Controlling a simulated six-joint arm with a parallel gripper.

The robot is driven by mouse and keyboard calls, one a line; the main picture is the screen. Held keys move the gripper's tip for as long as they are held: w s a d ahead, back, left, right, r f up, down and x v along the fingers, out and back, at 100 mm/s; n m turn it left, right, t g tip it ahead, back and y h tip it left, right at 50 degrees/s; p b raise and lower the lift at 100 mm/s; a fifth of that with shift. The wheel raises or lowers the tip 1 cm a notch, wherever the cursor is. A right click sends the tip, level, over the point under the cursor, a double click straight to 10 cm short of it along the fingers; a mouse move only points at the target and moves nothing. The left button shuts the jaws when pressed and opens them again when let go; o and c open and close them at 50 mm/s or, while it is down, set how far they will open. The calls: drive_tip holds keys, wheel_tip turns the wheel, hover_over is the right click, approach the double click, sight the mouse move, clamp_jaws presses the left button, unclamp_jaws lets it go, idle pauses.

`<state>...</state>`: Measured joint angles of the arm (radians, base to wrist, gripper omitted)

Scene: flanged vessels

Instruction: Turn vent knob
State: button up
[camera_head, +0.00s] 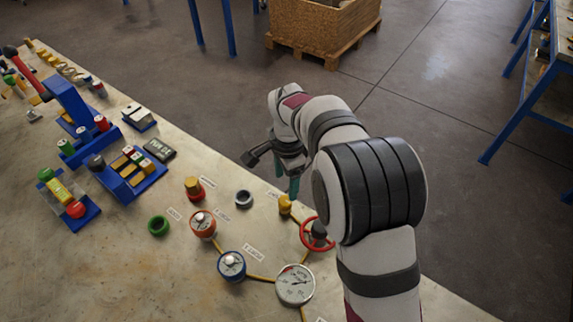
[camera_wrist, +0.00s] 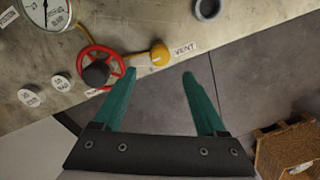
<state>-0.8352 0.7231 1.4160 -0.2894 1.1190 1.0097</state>
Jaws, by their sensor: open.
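The vent knob is a small yellow knob (camera_wrist: 160,54) beside a "VENT" label (camera_wrist: 184,47) near the table edge in the wrist view. My gripper (camera_wrist: 159,73) is open with two teal fingers spread wide. In the wrist view the knob appears just beyond the fingertips, between their lines, with nothing held. In the head view my gripper (camera_head: 294,190) hangs close to the knob, partly hidden by my arm.
A red handwheel with a dark hub (camera_wrist: 96,73) sits close left of the knob. White-faced gauges (camera_head: 295,284) and blue (camera_head: 231,265) and orange (camera_head: 203,223) flanged dials stand nearby, joined by yellow pipes. A grey ring (camera_wrist: 207,9) lies near the edge.

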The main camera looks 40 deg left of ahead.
wheel_tip(320, 180, up, 8)
drive_tip(key=shift+d+f, duration=0.15)
drive_tip(key=shift+s, duration=0.1)
drive_tip(key=s+d+r, duration=0.1)
drive_tip(key=d+r, duration=0.2)
drive_tip(key=d, duration=0.6)
drive_tip(key=s+d+r, duration=0.1)
drive_tip(key=d+r, duration=0.2)
drive_tip(key=d, duration=0.6)
drive_tip(key=s+d+f+y, duration=0.1)
drive_tip(key=s+d+f, duration=0.2)
drive_tip(key=s+d, duration=1.1)
drive_tip(key=s, duration=0.3)
drive_tip(key=shift+s+d+f, duration=0.15)
drive_tip(key=shift+f, duration=0.05)
